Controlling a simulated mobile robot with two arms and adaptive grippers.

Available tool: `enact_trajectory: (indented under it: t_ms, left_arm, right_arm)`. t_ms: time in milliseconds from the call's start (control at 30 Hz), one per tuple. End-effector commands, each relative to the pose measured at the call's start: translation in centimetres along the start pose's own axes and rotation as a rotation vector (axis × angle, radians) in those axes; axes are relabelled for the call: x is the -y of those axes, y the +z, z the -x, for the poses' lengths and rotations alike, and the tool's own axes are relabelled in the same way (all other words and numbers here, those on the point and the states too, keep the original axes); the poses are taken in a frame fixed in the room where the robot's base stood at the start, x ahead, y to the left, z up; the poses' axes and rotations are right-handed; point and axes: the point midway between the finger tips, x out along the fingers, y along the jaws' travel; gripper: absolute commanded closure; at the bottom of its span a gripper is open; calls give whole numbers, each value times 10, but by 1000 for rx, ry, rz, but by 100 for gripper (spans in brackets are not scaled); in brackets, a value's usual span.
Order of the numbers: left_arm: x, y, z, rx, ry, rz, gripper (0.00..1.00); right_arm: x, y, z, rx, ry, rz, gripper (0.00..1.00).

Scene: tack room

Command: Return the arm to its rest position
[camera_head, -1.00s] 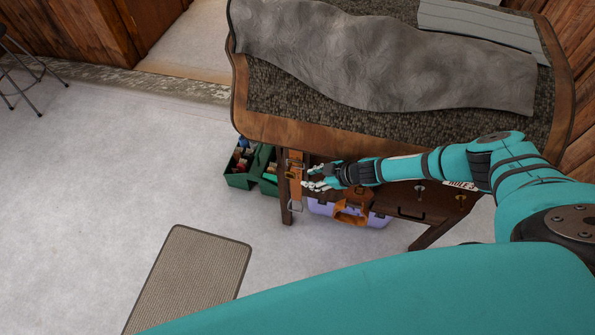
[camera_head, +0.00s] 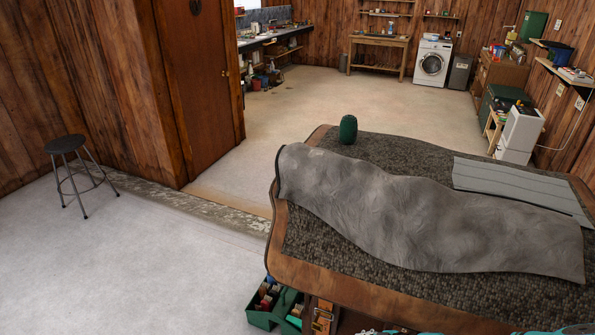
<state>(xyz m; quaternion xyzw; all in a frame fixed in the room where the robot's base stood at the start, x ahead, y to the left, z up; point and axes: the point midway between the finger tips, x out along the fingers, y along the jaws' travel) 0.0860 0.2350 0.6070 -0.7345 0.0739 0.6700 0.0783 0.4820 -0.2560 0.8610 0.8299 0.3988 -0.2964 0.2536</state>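Only thin slivers of my teal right arm (camera_head: 400,332) show at the bottom edge, in front of the table. The rest of that arm is below the frame, and I cannot make out its gripper. My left arm and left gripper are not in view.
A stool (camera_head: 72,170) stands left.

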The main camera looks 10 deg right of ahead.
Motion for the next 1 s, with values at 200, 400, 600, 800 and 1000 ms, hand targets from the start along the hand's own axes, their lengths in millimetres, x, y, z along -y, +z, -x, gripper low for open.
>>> enact_trajectory:
  t_ms: [200,400,600,800,1000]
  left_arm:
    - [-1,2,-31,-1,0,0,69]
    - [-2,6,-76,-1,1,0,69]
    - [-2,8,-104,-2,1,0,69]
    - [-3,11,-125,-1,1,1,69]
    - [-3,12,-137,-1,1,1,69]
  right_arm:
    - [20,18,-61,-9,70,-36,70]
    - [74,106,-130,106,207,-216,70]
    - [167,222,-141,321,257,-429,70]
    - [283,314,-123,533,236,-609,70]
    - [374,362,-97,683,196,-730,70]
